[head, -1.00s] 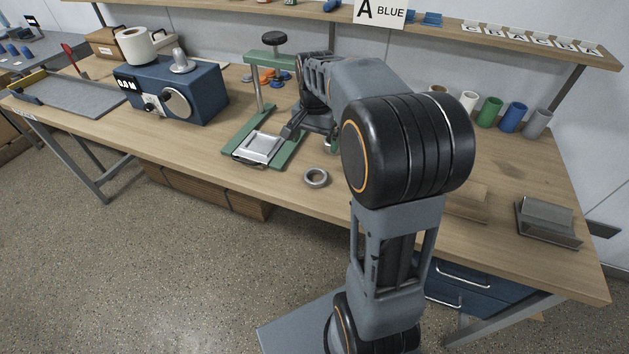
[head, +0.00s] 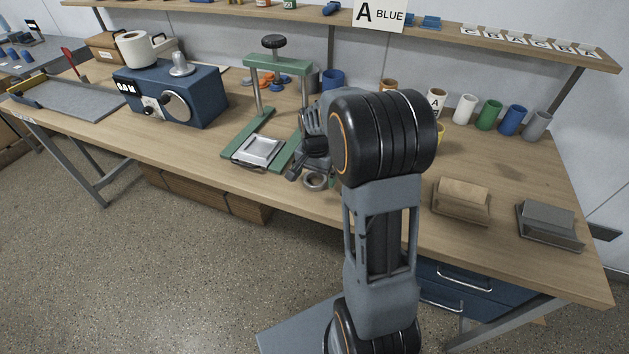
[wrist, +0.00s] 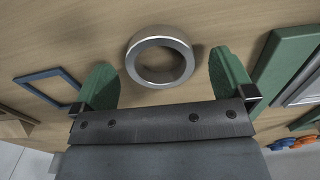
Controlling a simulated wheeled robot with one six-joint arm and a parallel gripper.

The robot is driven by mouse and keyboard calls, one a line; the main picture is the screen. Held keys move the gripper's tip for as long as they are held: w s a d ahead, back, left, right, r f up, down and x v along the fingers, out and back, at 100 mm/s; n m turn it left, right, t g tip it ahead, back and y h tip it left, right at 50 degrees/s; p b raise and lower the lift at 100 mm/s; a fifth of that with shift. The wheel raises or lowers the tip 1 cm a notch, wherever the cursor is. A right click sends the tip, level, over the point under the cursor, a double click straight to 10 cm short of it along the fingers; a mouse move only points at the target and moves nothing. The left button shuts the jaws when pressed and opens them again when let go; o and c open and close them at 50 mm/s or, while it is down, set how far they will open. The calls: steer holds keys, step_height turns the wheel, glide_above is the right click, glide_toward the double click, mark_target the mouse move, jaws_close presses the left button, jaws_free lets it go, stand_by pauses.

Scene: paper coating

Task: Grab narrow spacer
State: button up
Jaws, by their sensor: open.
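A short grey metal ring (head: 316,187), the likely narrow spacer, lies flat on the bench near its front edge, right of the green press. In the wrist view the ring (wrist: 137,52) lies between and ahead of the two green finger pads of my gripper (wrist: 164,78). The pads are spread wide, with clear gaps on both sides of the ring and no visible contact. In the head view my gripper (head: 300,172) is low over the bench beside the ring, partly hidden by my arm.
The green press (head: 280,64) with a silver plate (head: 258,150) stands just left of the ring. A blue machine (head: 190,95) is further left. Two blocks, wooden (head: 461,200) and grey (head: 548,222), sit at right. A blue square frame (wrist: 48,84) shows in the wrist view.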

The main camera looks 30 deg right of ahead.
steer(key=shift+f, duration=0.55)
steer(key=shift+c, duration=0.3)
steer(key=c, duration=0.9)
